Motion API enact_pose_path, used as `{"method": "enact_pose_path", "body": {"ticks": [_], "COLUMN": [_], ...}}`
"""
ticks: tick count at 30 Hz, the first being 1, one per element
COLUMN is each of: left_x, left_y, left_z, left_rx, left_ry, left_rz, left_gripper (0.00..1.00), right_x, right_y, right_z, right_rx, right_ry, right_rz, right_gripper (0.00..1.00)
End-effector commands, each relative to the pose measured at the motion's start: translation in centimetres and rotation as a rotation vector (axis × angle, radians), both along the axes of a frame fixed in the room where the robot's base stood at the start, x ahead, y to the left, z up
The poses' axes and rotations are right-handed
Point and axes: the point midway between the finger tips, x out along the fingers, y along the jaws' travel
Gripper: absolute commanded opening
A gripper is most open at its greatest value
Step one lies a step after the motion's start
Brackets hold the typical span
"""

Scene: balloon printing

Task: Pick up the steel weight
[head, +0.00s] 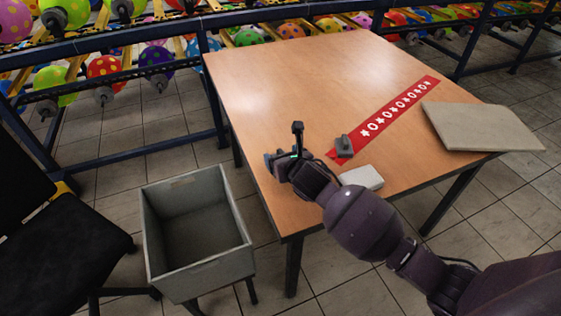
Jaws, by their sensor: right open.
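The steel weight looks to be the small dark grey block with a raised top (343,147), on the lower left end of a red strip with white shapes (397,116) on the wooden table. My right gripper (284,146) is over the table's left front part, to the left of the weight and apart from it. Its fingers are spread and nothing shows between them. My left gripper is not in view.
A pale block (361,178) lies beside my right forearm, partly hidden by it. A grey board (482,127) overhangs the table's right edge. A grey open bin (246,262) stands left of the table, near a black chair (60,245). Balloon racks (150,149) stand behind. The table's back left (270,80) is clear.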

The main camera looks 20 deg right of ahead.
Motion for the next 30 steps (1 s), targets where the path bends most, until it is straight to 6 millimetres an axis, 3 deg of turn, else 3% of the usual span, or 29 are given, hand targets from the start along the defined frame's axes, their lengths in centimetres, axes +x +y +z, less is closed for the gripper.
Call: {"method": "enact_pose_path", "body": {"ticks": [10,23,30], "left_x": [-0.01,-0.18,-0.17], "left_y": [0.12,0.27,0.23], "left_z": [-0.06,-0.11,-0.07], "left_rx": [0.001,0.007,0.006], "left_ry": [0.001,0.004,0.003], "left_rz": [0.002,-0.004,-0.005], "left_gripper": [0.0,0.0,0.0], "right_x": [0.66,0.62,0.67], "right_y": [0.06,0.06,0.08], "right_z": [-0.08,-0.12,0.09], "right_rx": [0.0,0.0,0.0], "right_ry": [-0.002,-0.002,-0.005], "right_rz": [0.001,0.001,0.002], "right_gripper": [0.76,0.1,0.09]}}
